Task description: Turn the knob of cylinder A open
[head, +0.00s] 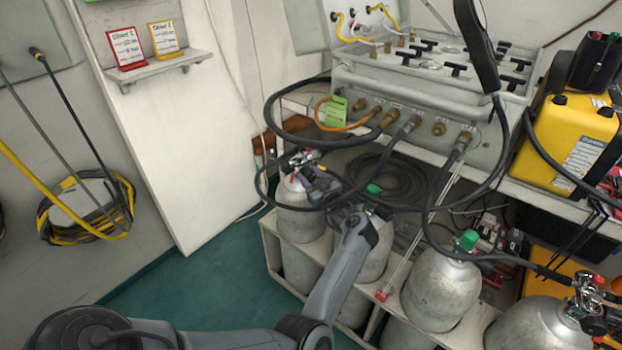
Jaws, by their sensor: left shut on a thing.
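Several grey cylinders stand in a rack below the air panel. The far left cylinder (299,222) has a valve with red and silver parts (305,157) on top. My left gripper (308,175) reaches this valve and is shut on a part of it, which looks like its knob. The jaws hide the knob, so its turn position cannot be told. No letter marking cylinder A can be read. The second cylinder (372,262) is partly behind my left arm and has a green top (373,189). My right gripper is not in view.
The air panel (430,95) with black T-handles and brass fittings sits above. Black hoses (440,195) loop down close around the valves. A third cylinder (440,290) has a green cap (468,240). A yellow case (570,140) stands right. Green floor (215,285) is clear at left.

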